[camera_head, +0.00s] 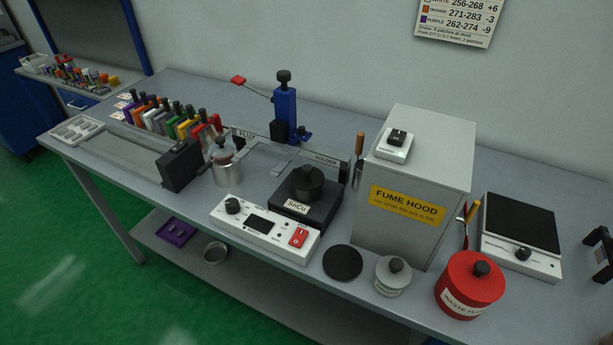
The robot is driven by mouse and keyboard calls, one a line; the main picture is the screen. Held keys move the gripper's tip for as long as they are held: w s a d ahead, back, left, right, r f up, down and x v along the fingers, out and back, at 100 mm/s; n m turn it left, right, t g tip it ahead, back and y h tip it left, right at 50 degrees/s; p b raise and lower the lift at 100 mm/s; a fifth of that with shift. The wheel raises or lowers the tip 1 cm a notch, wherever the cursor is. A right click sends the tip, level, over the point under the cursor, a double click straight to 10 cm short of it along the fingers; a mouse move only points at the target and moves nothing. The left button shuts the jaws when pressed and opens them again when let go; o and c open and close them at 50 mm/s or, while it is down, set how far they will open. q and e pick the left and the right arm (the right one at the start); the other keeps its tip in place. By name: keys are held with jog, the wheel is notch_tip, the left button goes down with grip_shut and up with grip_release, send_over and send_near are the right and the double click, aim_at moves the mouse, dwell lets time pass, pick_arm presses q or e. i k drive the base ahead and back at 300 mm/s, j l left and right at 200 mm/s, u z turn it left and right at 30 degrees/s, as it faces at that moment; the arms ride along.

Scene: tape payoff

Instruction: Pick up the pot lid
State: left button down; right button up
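A dark lid with a round knob (308,178) sits on the solder pot, whose black block (302,209) is labelled SnCu. It stands at the middle of the bench, behind the white control box. A flat black disc (342,262) lies on the bench in front and to the right of the pot, near the front edge. Neither of my grippers is in view.
The white control box (264,229) is in front of the pot. The grey fume hood (415,185) stands to its right and the blue stand (285,115) behind. A grey lidded jar (392,278) and red waste flux can (468,287) stand front right.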

aim_at(308, 178)
jog(key=i+j+z, duration=0.15)
jog(key=j, duration=0.2)
jog(key=i+j+z, duration=0.2)
jog(key=j, duration=0.15)
jog(key=i+j+z, duration=0.15)
jog(key=j, duration=0.25)
jog(key=j+z, duration=0.15)
jog(key=j, duration=0.25)
jog(key=i+j+z, duration=0.15)
jog(key=j, duration=0.25)
